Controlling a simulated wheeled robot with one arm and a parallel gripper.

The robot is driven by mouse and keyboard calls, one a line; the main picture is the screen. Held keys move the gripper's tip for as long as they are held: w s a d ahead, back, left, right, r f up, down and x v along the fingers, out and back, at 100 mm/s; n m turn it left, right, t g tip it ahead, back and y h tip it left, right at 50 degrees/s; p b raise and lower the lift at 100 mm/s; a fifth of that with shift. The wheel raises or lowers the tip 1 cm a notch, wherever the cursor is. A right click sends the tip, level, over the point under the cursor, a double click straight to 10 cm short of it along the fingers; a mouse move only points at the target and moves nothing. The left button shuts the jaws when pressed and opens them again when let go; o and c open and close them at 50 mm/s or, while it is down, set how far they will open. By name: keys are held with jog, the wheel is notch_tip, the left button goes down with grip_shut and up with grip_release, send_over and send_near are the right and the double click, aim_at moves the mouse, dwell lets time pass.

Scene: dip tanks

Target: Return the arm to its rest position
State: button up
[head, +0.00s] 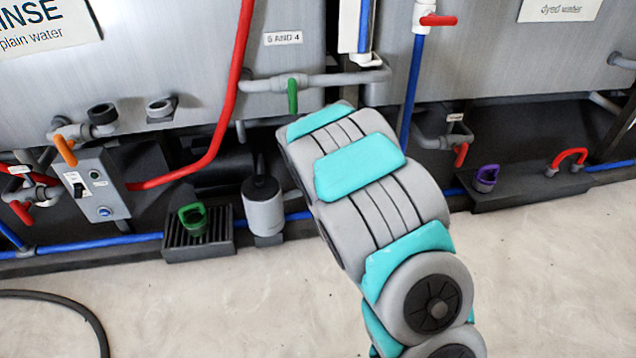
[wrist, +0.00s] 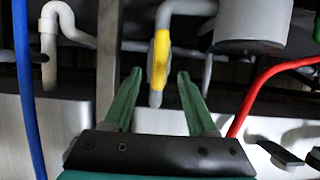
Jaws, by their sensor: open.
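My arm (head: 365,190) rises from the lower right of the head view toward the tanks, with grey links and turquoise pads. My gripper is hidden there behind the arm. In the wrist view my gripper (wrist: 159,73) shows two green fingers spread apart, with nothing clamped. A yellow valve handle (wrist: 160,58) on a grey pipe appears in the gap between the fingertips. I cannot tell how far beyond the tips it is.
A green valve handle (head: 292,95) is close to the arm's upper end. A red hose (head: 225,115), a switch box (head: 90,185) and a blue pipe (head: 410,90) line the tank fronts. A green-handled weight or plug (head: 193,217) sits on a grate. The pale floor (head: 230,310) is mostly clear.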

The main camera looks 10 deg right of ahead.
dwell(0.4)
jog(key=s+r+g, duration=0.5)
jog(key=s, duration=1.1)
jog(key=s+r+g, duration=0.5)
jog(key=s, duration=1.1)
jog(key=s+r+g, duration=0.5)
jog(key=s, duration=1.1)
notch_tip(320, 180, up, 12)
jog(key=p, duration=1.2)
jog(key=shift+r, duration=0.25)
